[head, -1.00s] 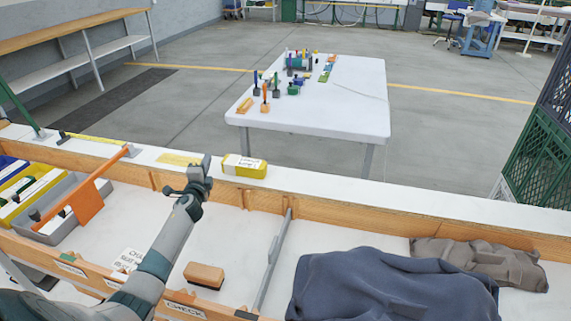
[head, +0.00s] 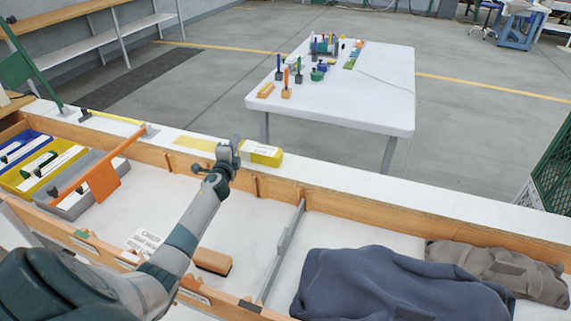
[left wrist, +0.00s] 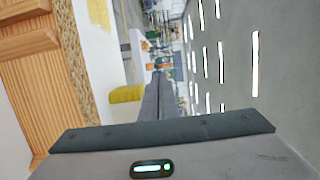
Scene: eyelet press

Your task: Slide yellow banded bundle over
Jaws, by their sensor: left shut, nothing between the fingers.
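The yellow bundle with a white band (head: 262,154) lies on the white ledge behind the bench bays. My left gripper (head: 229,150) is shut and empty, at the left end of the bundle; whether it touches cannot be told. In the left wrist view the yellow bundle (left wrist: 126,95) shows partly behind the closed fingers (left wrist: 157,80). A yellow patch (head: 195,143) lies on the ledge left of the gripper. My right gripper is not in view.
Below the ledge are wooden-walled bays. A grey divider (head: 283,252), brown block (head: 213,262) and dark blue cloth (head: 400,285) lie there. Coloured bins (head: 50,175) and an orange flag (head: 103,184) are at left. The ledge right of the bundle is clear.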

